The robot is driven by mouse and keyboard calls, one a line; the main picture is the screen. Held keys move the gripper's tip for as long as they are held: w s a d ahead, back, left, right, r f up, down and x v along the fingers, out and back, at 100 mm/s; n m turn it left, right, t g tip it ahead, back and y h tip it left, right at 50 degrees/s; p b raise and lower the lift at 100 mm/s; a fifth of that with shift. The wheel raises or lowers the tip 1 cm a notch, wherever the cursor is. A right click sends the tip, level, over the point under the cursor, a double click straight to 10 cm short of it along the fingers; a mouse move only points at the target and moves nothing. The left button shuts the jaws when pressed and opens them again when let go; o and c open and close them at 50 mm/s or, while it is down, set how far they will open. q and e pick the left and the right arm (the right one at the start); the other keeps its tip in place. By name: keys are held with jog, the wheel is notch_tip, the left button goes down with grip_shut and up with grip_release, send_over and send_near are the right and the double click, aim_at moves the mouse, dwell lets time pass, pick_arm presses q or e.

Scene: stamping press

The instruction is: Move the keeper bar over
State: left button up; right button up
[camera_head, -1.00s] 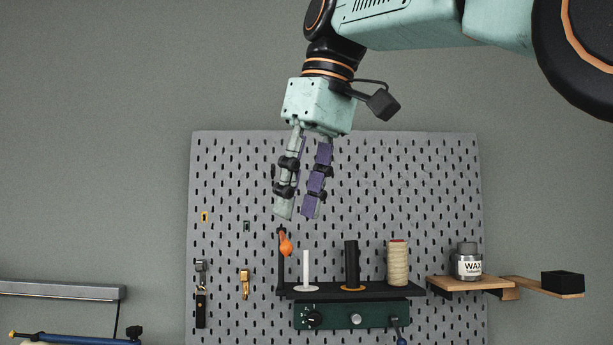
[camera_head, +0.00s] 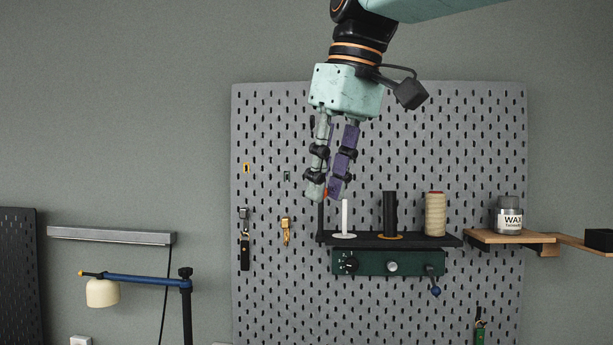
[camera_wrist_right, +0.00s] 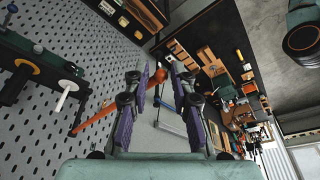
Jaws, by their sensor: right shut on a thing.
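The orange keeper bar shows in the wrist view (camera_wrist_right: 95,118) as a slanting rod; its far end is a knob between my right fingertips. In the head view only a small orange patch of it (camera_head: 326,192) shows, at the top of a thin black post (camera_head: 320,222) on the left end of the black shelf. My right gripper (camera_head: 325,196) points down and is shut on the bar's knob end; it also shows in the wrist view (camera_wrist_right: 160,72). The fingers hide most of the bar in the head view. My left gripper is not in view.
The black shelf (camera_head: 410,242) carries a white peg (camera_head: 345,218), a black peg (camera_head: 390,214) and a cream thread spool (camera_head: 435,214). A green control box (camera_head: 375,263) sits below. A wax jar (camera_head: 509,215) stands on a wooden shelf at right.

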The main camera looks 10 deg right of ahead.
jog(key=shift+s+d+r, duration=0.1)
jog(key=shift+s+d, duration=0.1)
jog(key=shift+d, duration=1.05)
jog(key=shift+s+d+r, duration=0.1)
jog(key=shift+s+d, duration=0.05)
jog(key=shift+d, duration=1.1)
jog(key=shift+s+d+f+b, duration=0.1)
jog(key=shift+d+b, duration=0.15)
jog(key=shift+d, duration=1.25)
jog(key=shift+d+f+b, duration=0.1)
jog(key=shift+d+b, duration=0.15)
jog(key=shift+d, duration=1.2)
jog(key=shift+c, duration=0.2)
jog(key=w+d, duration=0.2)
jog(key=d, duration=0.7)
jog(key=shift+d+p, duration=0.35)
jog(key=shift+p, duration=0.1)
jog(key=shift+a+f, duration=0.1)
jog(key=shift+a, duration=0.05)
